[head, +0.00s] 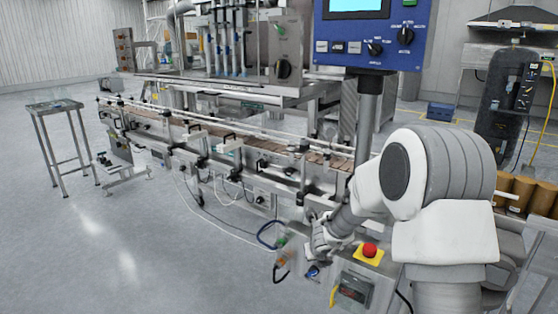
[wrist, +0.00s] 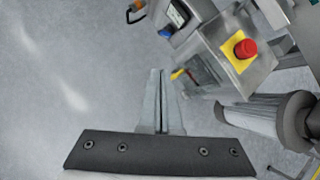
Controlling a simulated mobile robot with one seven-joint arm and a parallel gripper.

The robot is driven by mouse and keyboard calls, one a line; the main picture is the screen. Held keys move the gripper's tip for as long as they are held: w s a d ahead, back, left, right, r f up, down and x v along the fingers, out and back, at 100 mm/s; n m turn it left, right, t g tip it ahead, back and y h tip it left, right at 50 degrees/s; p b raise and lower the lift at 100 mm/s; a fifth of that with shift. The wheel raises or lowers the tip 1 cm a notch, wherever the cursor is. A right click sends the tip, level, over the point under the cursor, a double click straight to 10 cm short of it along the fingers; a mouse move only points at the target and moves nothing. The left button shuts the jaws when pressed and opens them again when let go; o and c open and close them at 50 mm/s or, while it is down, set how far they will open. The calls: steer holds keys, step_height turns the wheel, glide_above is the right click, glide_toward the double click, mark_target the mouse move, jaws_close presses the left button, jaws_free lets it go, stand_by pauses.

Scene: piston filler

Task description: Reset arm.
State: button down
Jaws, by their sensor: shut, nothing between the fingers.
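My gripper (wrist: 157,75) is shut and empty in the wrist view, its two fingers pressed together over bare grey floor. In the head view my gripper (head: 319,238) is at the lower middle, in front of the conveyor's near end and above a small control box with a blue knob (head: 313,271). The blue knob also shows in the wrist view (wrist: 166,33), beyond the fingertips and apart from them. My white and grey arm fills the lower right of the head view and hides part of the machine's end.
A red emergency button on a yellow plate (head: 369,251) is right of my gripper; it also shows in the wrist view (wrist: 245,48). The conveyor (head: 240,140) runs behind, under a blue control panel (head: 373,35). A metal table (head: 53,105) stands at left. The left floor is free.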

steer(key=s+a+r+n+t+y, duration=0.1)
steer(key=s+a+r+n+y, duration=0.15)
steer(key=s+r+n, duration=0.6)
steer(key=s+a+r+n+y, duration=0.1)
steer(key=s+a+r+n, duration=0.3)
steer(key=r+n, duration=0.7)
steer(key=s+d+r+n+g+h, duration=0.1)
steer(key=s+d+n, duration=0.2)
steer(key=s+n, duration=0.35)
steer(key=s+d+n+g+h, duration=0.1)
steer(key=s+d+n, duration=0.2)
steer(key=s, duration=0.6)
steer(key=s+d+r+n+h, duration=0.1)
steer(key=s+d+n, duration=0.25)
steer(key=s, duration=0.35)
step_height(320, 180, up, 16)
steer(key=n+p, duration=0.1)
steer(key=p, duration=1.5)
steer(key=shift+s+r+g+p, duration=0.25)
steer(key=shift+g+p, duration=0.05)
steer(key=shift+p, duration=0.1)
steer(key=shift+a, duration=0.25)
steer(key=shift+d, duration=0.15)
